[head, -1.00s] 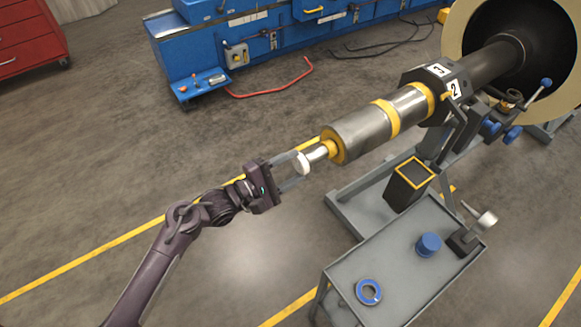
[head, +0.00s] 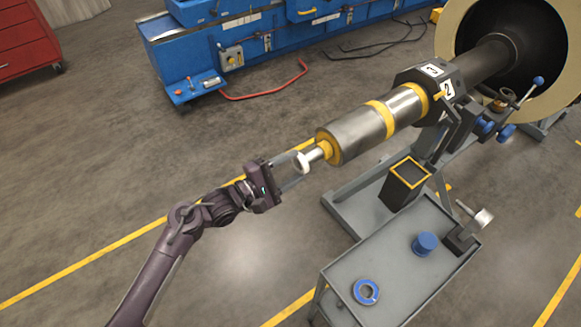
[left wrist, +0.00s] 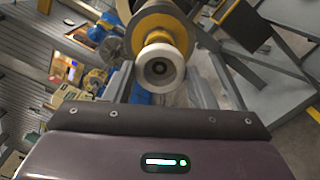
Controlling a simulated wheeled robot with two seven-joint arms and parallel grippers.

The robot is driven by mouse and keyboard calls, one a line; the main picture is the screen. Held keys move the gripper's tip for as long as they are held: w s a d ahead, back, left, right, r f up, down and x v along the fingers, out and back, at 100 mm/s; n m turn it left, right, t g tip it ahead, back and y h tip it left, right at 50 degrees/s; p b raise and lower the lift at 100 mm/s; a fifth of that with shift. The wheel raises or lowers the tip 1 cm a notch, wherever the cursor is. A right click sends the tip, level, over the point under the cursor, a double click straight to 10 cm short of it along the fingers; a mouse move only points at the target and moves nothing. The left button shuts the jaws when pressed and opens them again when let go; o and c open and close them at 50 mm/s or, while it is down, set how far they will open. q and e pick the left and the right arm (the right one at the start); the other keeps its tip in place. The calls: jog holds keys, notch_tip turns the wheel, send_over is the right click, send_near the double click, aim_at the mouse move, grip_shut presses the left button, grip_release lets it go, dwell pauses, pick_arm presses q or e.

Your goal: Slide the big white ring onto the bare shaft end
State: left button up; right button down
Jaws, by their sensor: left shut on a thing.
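The big white ring (head: 301,163) is held between the fingers of my left gripper (head: 294,169), which is shut on it. The bare shaft end (head: 316,153) is a short silver stub coming out of the yellow collar (head: 328,144) of the large metal rotor (head: 360,130). The ring is at the tip of the stub, roughly in line with it. In the left wrist view the ring (left wrist: 160,85) is seen face-on before the yellow collar (left wrist: 157,25), with a greyish round face in its opening. I cannot tell whether the ring is around the stub. My right gripper is not in view.
A grey cart (head: 400,275) at the lower right carries a blue ring (head: 366,291), a blue cylinder (head: 425,244) and a small device (head: 467,232). A grey stand (head: 345,205) with a dark box (head: 405,184) is under the rotor.

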aim_at(308, 159)
pick_arm(q)
jog(key=shift+w+d, duration=0.1)
jog(key=shift+d, duration=0.05)
jog(key=shift+x, duration=1.15)
jog(key=shift+w+d+b, duration=0.1)
jog(key=shift+d+b, duration=0.05)
jog(key=shift+b, duration=0.15)
jog(key=shift+w+d, duration=0.2)
jog(key=shift+d, duration=0.05)
jog(key=shift+w+d, duration=0.3)
jog(key=shift+d, duration=0.1)
jog(key=shift+w+d, duration=0.1)
jog(key=shift+d, duration=0.05)
jog(key=o, duration=1.5)
